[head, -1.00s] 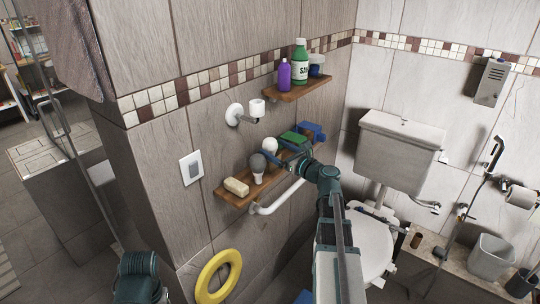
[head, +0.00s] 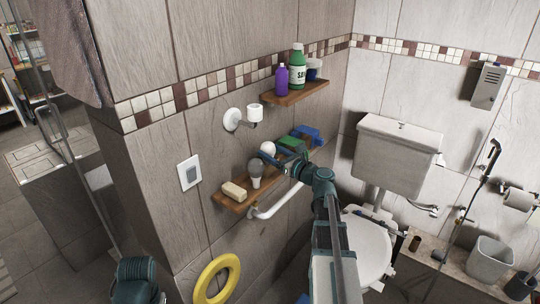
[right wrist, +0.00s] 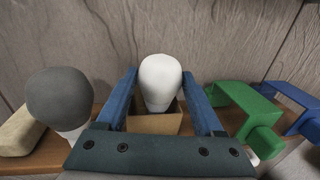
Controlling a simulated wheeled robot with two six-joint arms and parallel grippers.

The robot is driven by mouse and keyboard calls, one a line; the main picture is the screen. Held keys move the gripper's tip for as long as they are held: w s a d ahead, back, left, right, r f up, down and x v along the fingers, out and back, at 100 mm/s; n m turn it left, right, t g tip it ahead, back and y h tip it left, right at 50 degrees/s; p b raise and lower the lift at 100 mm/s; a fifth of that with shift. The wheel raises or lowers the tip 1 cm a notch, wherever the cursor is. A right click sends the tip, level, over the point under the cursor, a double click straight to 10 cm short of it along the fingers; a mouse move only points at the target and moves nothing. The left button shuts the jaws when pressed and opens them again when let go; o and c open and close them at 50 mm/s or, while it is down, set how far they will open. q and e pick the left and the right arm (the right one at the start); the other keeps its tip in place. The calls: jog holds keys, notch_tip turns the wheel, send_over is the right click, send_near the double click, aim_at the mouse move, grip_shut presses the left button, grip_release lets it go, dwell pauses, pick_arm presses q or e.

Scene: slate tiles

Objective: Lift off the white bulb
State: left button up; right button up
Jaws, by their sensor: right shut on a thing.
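The white bulb (head: 267,148) is at the wooden wall shelf (head: 230,204), behind the grey bulb. In the right wrist view the white bulb (right wrist: 160,80) stands upright between my two blue fingers, its narrow end over or in a small brown box (right wrist: 154,123). I cannot tell whether it touches the box. My right gripper (head: 272,158) reaches in from the right and is shut on the white bulb. It also shows in the right wrist view (right wrist: 160,92). Of my left arm only a link shows at the bottom left; its gripper is out of view.
The grey bulb (right wrist: 60,97) stands close on the left, beside the soap bar (head: 234,191). A green thing (right wrist: 245,110) and a blue thing (right wrist: 300,105) are close on the right. A white wall holder (head: 246,116) and an upper shelf (head: 297,93) with bottles are above.

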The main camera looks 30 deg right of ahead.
notch_tip(320, 180, up, 10)
jog(key=p, duration=1)
